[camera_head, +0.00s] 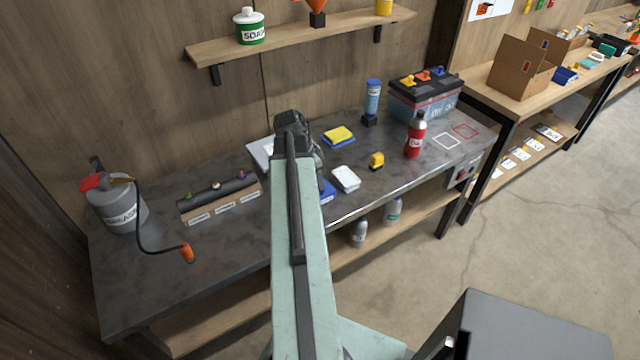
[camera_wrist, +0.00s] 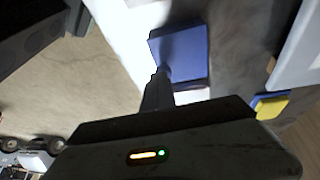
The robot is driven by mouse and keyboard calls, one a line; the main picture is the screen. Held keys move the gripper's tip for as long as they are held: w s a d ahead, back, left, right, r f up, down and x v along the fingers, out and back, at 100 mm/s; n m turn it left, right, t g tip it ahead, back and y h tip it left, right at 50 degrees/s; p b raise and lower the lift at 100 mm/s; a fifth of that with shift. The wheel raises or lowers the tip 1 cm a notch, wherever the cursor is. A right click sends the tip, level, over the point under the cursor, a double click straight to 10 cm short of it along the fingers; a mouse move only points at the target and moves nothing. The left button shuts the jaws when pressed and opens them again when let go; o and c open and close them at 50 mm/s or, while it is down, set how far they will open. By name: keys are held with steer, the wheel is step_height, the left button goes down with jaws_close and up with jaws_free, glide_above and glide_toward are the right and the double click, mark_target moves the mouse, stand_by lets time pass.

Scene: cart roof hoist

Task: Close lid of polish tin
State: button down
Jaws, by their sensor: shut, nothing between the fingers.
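A blue, flat, square piece (camera_head: 327,191) lies near the front edge of the bench, just right of my arm and partly behind it. In the wrist view it is a dark blue square (camera_wrist: 188,58) right ahead of my gripper (camera_wrist: 163,73). It may be the polish tin or its lid; no label is readable. My gripper is shut and empty, its tip overlapping the blue square's lower left side in that view; I cannot tell whether they touch. A white block (camera_head: 346,178) sits just right of the blue piece. My arm hides the gripper in the head view.
On the bench (camera_head: 240,245) are a yellow and blue sponge (camera_head: 338,136), a small yellow item (camera_head: 376,160), a red bottle (camera_head: 414,136), a blue bottle (camera_head: 372,100) and a battery (camera_head: 425,97). A grey can (camera_head: 117,205) stands far left.

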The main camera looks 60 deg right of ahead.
steer(key=s+a+r+p, duration=0.1)
steer(key=a+r+p, duration=0.1)
steer(key=r+p, duration=0.4)
steer(key=s+a+r+p, duration=0.1)
steer(key=a+r+p, duration=0.1)
steer(key=r+p, duration=0.4)
steer(key=shift+a+r, duration=0.25)
steer(key=shift+a, duration=0.15)
steer(key=w+a+f+n+t+h, duration=0.1)
steer(key=w+a+n, duration=0.2)
steer(key=w+a, duration=0.6)
steer(key=w+a+n+t, duration=0.1)
steer(key=w+a+n, duration=0.2)
steer(key=w+a, duration=0.65)
steer(key=w+a+n+y, duration=0.1)
steer(key=w+a+n, duration=0.3)
steer(key=a, duration=0.6)
steer(key=w+a+f+n+y, duration=0.1)
steer(key=w+a+n, duration=0.3)
steer(key=a+n, duration=0.5)
steer(key=w+a+n+t+y, duration=0.1)
steer(key=w+a+n, duration=0.3)
steer(key=a, duration=0.6)
steer(key=shift+w+a+f+n+b, duration=0.3)
steer(key=shift+w+a+n+b, duration=0.1)
steer(key=shift+n, duration=0.8)
